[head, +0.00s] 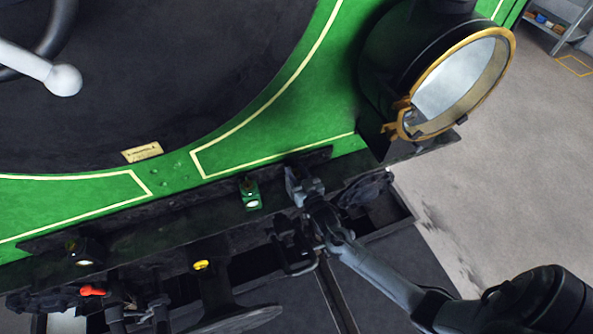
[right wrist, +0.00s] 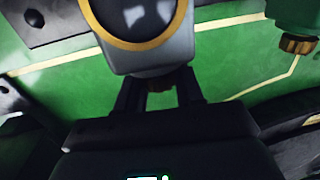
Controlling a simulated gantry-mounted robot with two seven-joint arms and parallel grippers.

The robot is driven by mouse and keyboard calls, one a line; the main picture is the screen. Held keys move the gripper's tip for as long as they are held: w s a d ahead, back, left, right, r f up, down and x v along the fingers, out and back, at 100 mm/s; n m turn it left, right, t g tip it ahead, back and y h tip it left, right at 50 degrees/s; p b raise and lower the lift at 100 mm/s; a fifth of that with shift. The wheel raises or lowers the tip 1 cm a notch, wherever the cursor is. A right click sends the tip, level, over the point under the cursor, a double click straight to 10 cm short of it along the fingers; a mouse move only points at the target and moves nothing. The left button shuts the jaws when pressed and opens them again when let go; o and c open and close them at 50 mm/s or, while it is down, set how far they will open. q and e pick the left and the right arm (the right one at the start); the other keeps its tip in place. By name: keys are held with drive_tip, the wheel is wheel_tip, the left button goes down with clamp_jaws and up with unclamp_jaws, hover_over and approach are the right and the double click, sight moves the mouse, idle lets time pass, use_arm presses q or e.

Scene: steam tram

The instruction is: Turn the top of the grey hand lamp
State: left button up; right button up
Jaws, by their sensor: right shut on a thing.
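The grey hand lamp (head: 297,181) stands on the dark ledge below the green front, partly hidden by my right gripper (head: 309,196). In the right wrist view the lamp (right wrist: 165,55) is a grey body with a brass-ringed dark lens, and its far end is cut off by the top of the frame. The fingers of my right gripper (right wrist: 158,92) are shut on the lamp's near part; the exact contact is partly hidden. My left gripper is not in view.
A green lamp (head: 251,195) stands just left on the same ledge; its brass part shows in the right wrist view (right wrist: 297,44). A big brass-rimmed headlamp (head: 460,84) juts out at upper right. A buffer (head: 238,318), a yellow-ended part (head: 201,265) and a red handle (head: 92,291) are lower left.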

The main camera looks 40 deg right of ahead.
drive_tip(key=shift+m+h, duration=0.6)
drive_tip(key=shift+h, duration=0.3)
drive_tip(key=o, duration=1)
drive_tip(key=shift+c, duration=0.2)
drive_tip(key=v, duration=1)
drive_tip(key=shift+s+r+b, duration=0.2)
drive_tip(key=shift+s+b, duration=0.15)
drive_tip(key=shift+a, duration=0.1)
